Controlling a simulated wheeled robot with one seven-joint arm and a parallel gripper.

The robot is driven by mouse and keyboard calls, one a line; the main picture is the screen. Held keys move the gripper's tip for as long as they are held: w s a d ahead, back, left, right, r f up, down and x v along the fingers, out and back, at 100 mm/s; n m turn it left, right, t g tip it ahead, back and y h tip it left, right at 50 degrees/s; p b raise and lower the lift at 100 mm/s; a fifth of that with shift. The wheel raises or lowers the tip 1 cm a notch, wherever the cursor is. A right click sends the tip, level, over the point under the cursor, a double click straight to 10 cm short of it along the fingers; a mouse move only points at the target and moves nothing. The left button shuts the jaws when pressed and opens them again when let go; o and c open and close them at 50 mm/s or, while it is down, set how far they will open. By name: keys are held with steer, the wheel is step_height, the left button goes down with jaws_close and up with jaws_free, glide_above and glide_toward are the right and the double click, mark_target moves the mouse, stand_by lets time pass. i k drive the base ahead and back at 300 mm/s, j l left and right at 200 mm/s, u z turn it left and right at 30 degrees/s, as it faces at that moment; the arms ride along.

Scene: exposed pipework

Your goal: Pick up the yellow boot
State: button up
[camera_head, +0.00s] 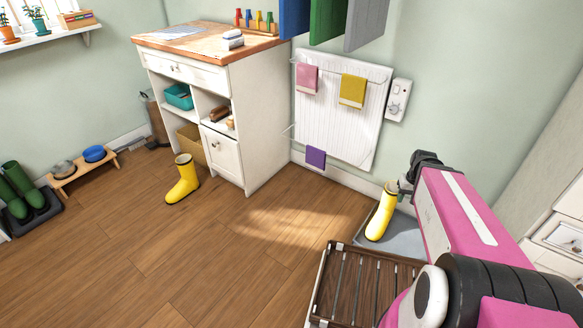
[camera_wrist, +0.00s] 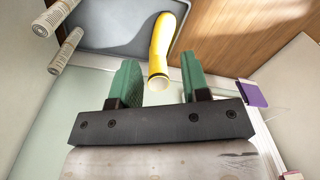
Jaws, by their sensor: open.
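One yellow boot (camera_head: 382,212) stands on a grey tray (camera_head: 405,236) by the wall at the right, partly hidden by my arm. It also shows in the wrist view (camera_wrist: 161,48), with its open top toward my gripper. A second yellow boot (camera_head: 182,182) stands upright on the wooden floor in front of the white cabinet. My gripper (camera_head: 403,190) is at the top of the boot on the tray. In the wrist view my green fingers (camera_wrist: 159,78) are apart, with the boot's top showing between them. I cannot tell whether they touch it.
A slatted wooden rack (camera_head: 365,285) stands in front of the tray. A white radiator (camera_head: 338,118) with cloths is on the wall behind. The middle floor is clear.

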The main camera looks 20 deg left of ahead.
mark_target(188, 183)
steer(key=u, duration=1.95)
